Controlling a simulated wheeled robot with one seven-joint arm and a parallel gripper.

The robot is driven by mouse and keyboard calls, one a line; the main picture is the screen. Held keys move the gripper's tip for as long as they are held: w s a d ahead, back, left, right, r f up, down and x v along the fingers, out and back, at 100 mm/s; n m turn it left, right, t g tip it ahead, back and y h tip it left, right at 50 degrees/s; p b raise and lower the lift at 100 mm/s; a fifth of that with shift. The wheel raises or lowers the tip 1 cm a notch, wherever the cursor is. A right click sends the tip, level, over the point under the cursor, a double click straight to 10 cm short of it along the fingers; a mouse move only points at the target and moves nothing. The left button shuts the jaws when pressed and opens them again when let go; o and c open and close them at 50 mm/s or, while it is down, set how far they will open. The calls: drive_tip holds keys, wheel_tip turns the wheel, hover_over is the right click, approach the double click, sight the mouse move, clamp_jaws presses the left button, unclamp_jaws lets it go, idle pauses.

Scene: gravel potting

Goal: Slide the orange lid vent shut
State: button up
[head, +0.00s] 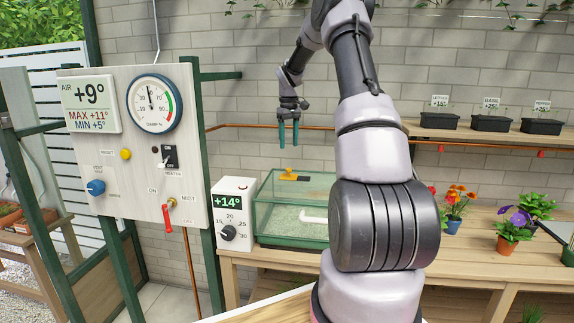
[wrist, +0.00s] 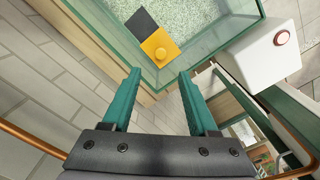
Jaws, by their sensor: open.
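The orange lid vent (head: 288,175) is a small square plate with a round knob, on the clear lid of a green-framed propagator (head: 262,218). In the wrist view the orange vent (wrist: 168,40) lies near a corner of the lid, with its knob (wrist: 160,54) towards my fingers. A dark square (wrist: 142,21) shows beside the plate, on its upper-left side. My gripper (head: 289,146) points down above the vent, apart from it. In the wrist view my gripper (wrist: 160,73) has its two teal fingers wide apart, with nothing between them.
A white control box (head: 233,212) reading +14° stands left of the propagator. A copper pipe (head: 240,127) runs along the brick wall behind my gripper. Flower pots (head: 453,227) stand on the bench to the right. A control panel (head: 135,150) is at left.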

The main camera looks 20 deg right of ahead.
wheel_tip(320, 180, down, 10)
drive_tip(key=shift+r, duration=0.1)
idle(0.4)
clamp_jaws()
idle(1.2)
